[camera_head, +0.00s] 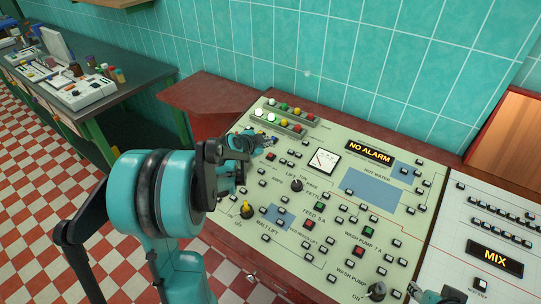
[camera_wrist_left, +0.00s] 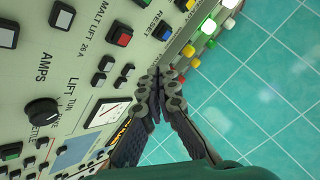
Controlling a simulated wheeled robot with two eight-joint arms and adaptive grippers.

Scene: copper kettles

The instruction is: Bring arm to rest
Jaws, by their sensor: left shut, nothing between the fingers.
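My left arm comes in from the left in the head view. Its gripper (camera_head: 262,141) is over the upper left of the pale green control panel (camera_head: 330,232), just below the row of lit buttons. In the left wrist view the left gripper (camera_wrist_left: 158,92) has its fingers together with nothing between them; I cannot tell whether they touch the panel. A small part of my right gripper (camera_head: 428,294) shows at the bottom right edge of the head view; its fingers are too cut off to judge.
The panel carries knobs, buttons, an amps meter (camera_head: 323,161) and a NO ALARM display (camera_head: 369,152). A white panel with a MIX display (camera_head: 495,260) adjoins at right. A teal tiled wall (camera_head: 300,50) stands behind. A dark bench (camera_head: 120,72) is at left; checkered floor lies open.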

